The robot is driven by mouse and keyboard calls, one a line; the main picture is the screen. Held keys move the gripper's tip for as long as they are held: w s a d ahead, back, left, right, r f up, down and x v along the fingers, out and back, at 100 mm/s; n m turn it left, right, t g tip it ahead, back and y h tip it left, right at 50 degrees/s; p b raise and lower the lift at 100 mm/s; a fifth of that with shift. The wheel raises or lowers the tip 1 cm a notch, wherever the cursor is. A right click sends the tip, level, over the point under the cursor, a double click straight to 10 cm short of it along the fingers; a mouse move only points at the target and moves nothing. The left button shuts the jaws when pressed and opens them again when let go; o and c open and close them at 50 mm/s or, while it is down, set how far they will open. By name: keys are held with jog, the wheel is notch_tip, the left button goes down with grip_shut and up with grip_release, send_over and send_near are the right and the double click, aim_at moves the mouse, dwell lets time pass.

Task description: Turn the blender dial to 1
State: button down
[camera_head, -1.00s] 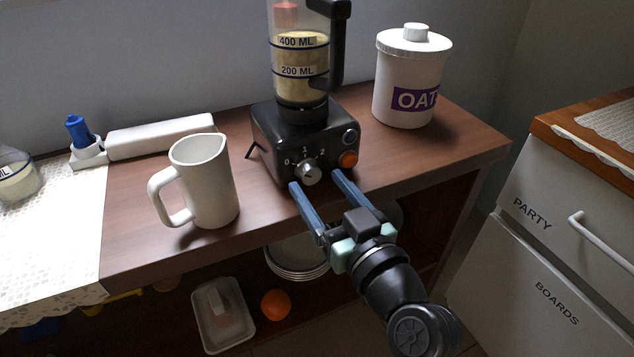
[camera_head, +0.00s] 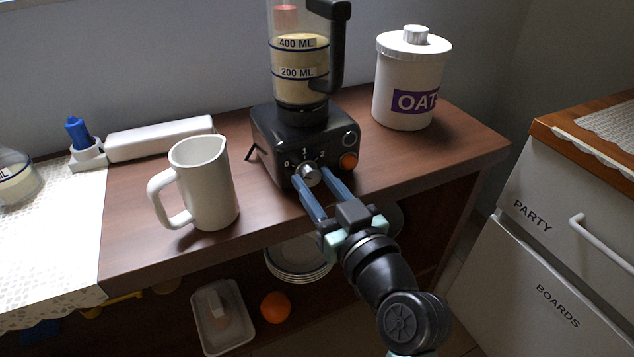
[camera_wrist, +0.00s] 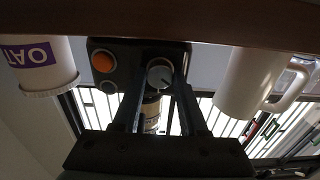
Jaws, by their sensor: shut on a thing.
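The wrist view, which looks upside down, shows the dial (camera_wrist: 160,73) between the fingers. Fingers partly hide the dial, and I cannot clearly tell which mark it points to.
An orange button (camera_head: 348,161) sits right of the dial. A white mug (camera_head: 207,185) stands left of the blender, and an oats canister (camera_head: 410,75) stands behind right. A white power strip (camera_head: 160,138) lies at the back left. The counter's front edge runs below my fingers.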

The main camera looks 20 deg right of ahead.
jog(key=shift+m+p, duration=0.3)
jog(key=shift+m, duration=0.1)
jog(key=m+p, duration=0.3)
jog(key=m, duration=0.1)
jog(key=shift+r+m, duration=0.1)
jog(key=shift+m, duration=0.3)
jog(key=m+p, duration=0.3)
jog(key=m, duration=0.2)
jog(key=shift+f, duration=0.2)
jog(key=shift+c, duration=2.2)
grip_release()
jog(key=s, duration=1.3)
jog(key=shift+d, duration=0.35)
